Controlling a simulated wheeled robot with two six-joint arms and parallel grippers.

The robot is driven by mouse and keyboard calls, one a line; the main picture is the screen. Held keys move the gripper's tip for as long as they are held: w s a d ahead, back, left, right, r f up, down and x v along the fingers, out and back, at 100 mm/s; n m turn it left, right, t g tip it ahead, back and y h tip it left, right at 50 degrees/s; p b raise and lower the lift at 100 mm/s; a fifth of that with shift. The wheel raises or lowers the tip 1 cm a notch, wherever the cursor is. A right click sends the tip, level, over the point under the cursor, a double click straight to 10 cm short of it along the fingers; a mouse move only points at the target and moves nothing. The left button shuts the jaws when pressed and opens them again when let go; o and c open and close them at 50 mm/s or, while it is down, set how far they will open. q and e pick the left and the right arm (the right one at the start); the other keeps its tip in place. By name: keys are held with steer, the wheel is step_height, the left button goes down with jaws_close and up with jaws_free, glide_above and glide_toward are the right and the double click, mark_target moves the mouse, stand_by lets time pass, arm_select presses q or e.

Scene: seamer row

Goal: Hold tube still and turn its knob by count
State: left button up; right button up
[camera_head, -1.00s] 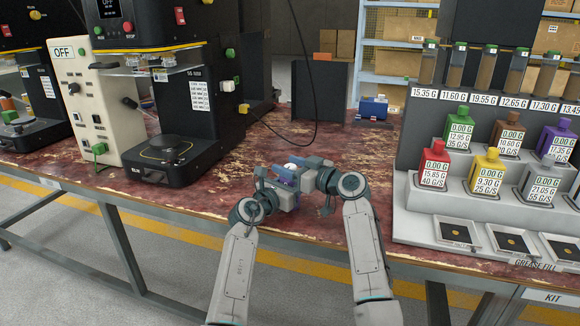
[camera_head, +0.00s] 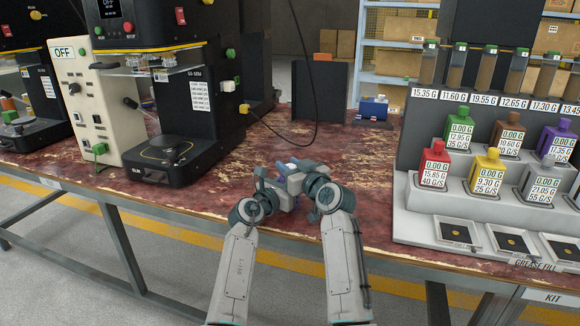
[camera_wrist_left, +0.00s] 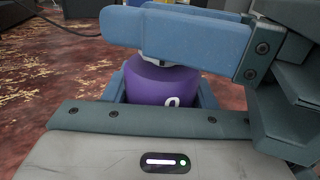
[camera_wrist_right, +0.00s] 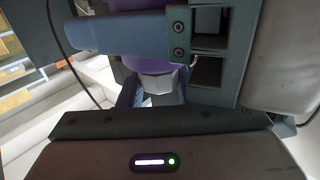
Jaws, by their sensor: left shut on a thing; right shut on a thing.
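The tube is purple with a white mark, and its body (camera_wrist_left: 165,84) shows in the left wrist view. My left gripper (camera_head: 282,184) is shut on the tube body over the front of the bench, its blue pads on either side. The tube's pale knob (camera_wrist_right: 158,82) shows in the right wrist view, below the purple body (camera_wrist_right: 148,62). My right gripper (camera_head: 294,174) is shut on the knob, close against the left gripper. A blue pad of the other gripper crosses each wrist view and hides part of the tube. How far the knob is turned cannot be read.
The worn red bench (camera_head: 250,205) is clear around my grippers. A black seamer machine (camera_head: 160,150) stands to the left. A grey dispenser rack (camera_head: 415,215) with coloured bottles stands to the right. A black cable (camera_head: 312,100) hangs behind, and a blue device (camera_head: 373,108) sits farther back.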

mark_target(291, 166)
steer(key=shift+f+m+t+h, duration=0.1)
steer(key=shift+m+t+h, duration=0.2)
steer(key=shift+h, duration=0.3)
steer(key=o, duration=1)
step_height(291, 166, up, 10)
steer(key=shift+c, duration=0.2)
